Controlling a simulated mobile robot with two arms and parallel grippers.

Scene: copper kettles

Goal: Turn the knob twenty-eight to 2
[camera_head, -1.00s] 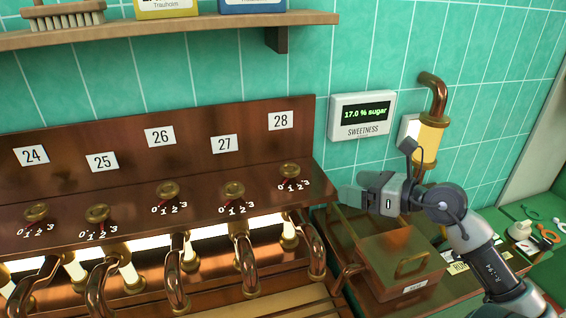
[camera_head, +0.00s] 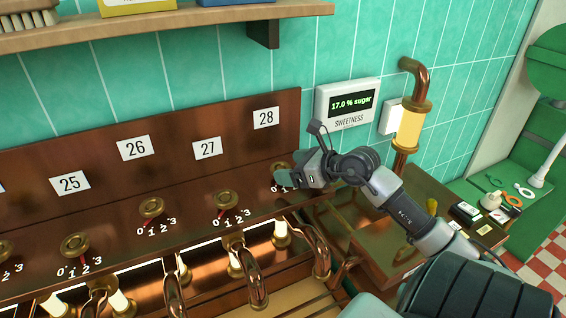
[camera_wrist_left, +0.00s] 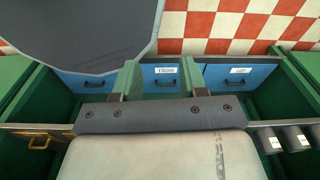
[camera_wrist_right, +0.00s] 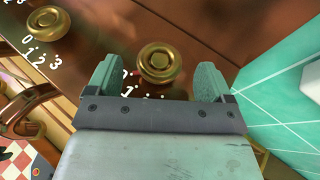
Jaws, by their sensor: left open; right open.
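Knob twenty-eight, a round brass knob, shows in the right wrist view (camera_wrist_right: 159,62) and partly in the head view (camera_head: 279,168), below the white 28 label (camera_head: 266,118). Its dial numbers are mostly covered by my gripper, so I cannot tell its setting. My right gripper (camera_head: 283,177) is open at the knob. In the right wrist view its two greenish fingers (camera_wrist_right: 158,80) stand apart on either side of the knob, with gaps to both. My left gripper (camera_wrist_left: 161,80) is open and empty, away from the panel, above a green unit with blue drawers.
Knob 27 (camera_head: 227,201) and knob 26 (camera_head: 151,208) sit to the left on the same copper panel. The sweetness display (camera_head: 348,104) reads 17.0 % sugar. A copper pipe with a yellow section (camera_head: 411,125) stands right of it. A wooden shelf (camera_head: 170,30) hangs above.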

